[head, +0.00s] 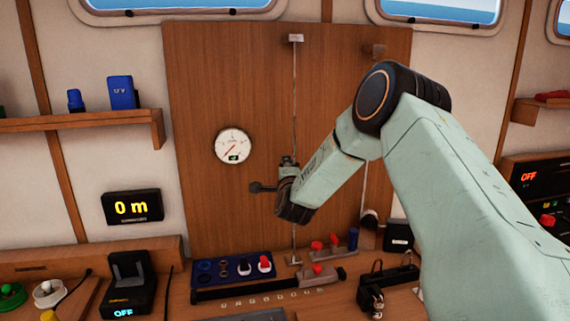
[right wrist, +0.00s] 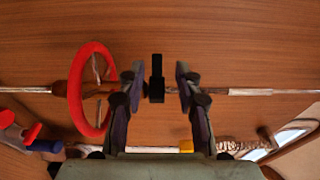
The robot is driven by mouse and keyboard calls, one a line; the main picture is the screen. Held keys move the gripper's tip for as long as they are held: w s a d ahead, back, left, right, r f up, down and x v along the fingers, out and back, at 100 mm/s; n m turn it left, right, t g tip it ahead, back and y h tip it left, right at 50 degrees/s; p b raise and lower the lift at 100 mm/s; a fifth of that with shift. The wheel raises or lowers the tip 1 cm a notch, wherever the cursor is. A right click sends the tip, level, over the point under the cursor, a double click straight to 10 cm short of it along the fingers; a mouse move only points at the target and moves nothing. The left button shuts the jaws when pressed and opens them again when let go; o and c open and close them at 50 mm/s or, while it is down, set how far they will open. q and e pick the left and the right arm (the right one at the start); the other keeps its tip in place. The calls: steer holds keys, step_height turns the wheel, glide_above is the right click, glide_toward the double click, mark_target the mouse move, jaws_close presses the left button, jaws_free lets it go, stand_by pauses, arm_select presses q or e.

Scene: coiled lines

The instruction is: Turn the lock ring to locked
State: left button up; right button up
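My right gripper (head: 286,184) is in front of a thin vertical line (head: 295,100) on the wooden panel. In the right wrist view my right gripper (right wrist: 158,77) has its fingers apart, one on each side of a small black block (right wrist: 157,75), with gaps showing. A black knob (head: 262,187) sticks out left of the gripper in the head view. A red oval ring (right wrist: 108,62) with a grey bar across it sits on the line in the right wrist view, left of the fingers. I cannot tell which part is the lock ring or its setting. My left gripper is not in view.
A round gauge (head: 233,146) is on the wooden panel (head: 220,70). Below stand a blue tray (head: 212,278), a black charger-like unit (head: 130,280) and several red-capped items (head: 317,246). My right arm covers much of the right side. The panel left of the line is mostly clear.

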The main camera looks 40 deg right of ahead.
steer(key=w, duration=0.2)
steer(key=w+d, duration=0.1)
steer(key=shift+w+f, duration=0.25)
steer(key=shift+f, duration=0.05)
steer(key=shift+s+d+r, duration=0.3)
steer(key=shift+s, duration=0.2)
steer(key=shift+w+a+f, duration=0.15)
steer(key=shift+w+f, duration=0.1)
steer(key=shift+w, duration=0.25)
steer(key=c, duration=0.4)
steer(key=shift+c, duration=1.1)
steer(key=shift+s, duration=0.2)
jaws_close()
